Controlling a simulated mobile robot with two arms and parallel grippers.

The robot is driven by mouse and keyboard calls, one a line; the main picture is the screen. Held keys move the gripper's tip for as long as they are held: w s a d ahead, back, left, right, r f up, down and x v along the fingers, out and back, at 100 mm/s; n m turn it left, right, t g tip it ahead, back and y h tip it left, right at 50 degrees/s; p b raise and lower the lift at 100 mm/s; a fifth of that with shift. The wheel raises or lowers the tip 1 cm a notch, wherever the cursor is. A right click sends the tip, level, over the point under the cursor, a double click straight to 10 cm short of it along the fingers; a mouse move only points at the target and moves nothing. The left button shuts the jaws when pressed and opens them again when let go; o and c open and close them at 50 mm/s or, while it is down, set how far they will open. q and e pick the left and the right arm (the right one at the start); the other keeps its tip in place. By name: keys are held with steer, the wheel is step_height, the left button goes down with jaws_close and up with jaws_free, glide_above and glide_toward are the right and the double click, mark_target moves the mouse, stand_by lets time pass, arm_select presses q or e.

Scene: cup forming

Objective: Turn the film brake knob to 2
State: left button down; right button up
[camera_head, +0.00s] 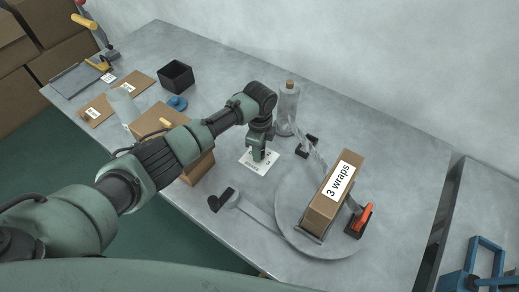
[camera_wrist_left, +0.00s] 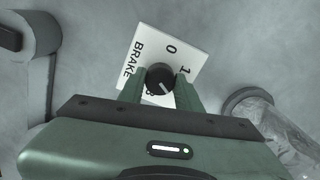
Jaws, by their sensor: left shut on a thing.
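The brake knob (camera_wrist_left: 159,77) is black and round with a white pointer line, on a white plate (camera_wrist_left: 172,40) marked BRAKE, 0 and 1. In the left wrist view the pointer line runs toward the lower right, and the plate's lower part is mostly covered by my gripper. My left gripper (camera_wrist_left: 160,90) is shut on the knob, one finger on each side. In the head view my left gripper (camera_head: 259,156) points down over the plate (camera_head: 266,166), and the knob is hidden there. My right gripper is not in view.
A carton (camera_head: 322,208) marked "3 wraps" stands on a round turntable (camera_head: 292,236) at right. Beside it are an orange-handled tool (camera_head: 365,216) and a clear film roll (camera_head: 288,105). A black bin (camera_head: 176,76) and another carton (camera_head: 199,165) stand left.

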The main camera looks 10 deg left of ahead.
arm_select(q)
steer(key=shift+w+r, duration=0.1)
steer(key=c, duration=1)
jaws_free()
steer(key=shift+o, duration=0.2)
steer(key=shift+r, duration=0.1)
step_height(320, 180, up, 8)
steer(key=shift+f+b, duration=0.2)
steer(key=shift+b, duration=0.35)
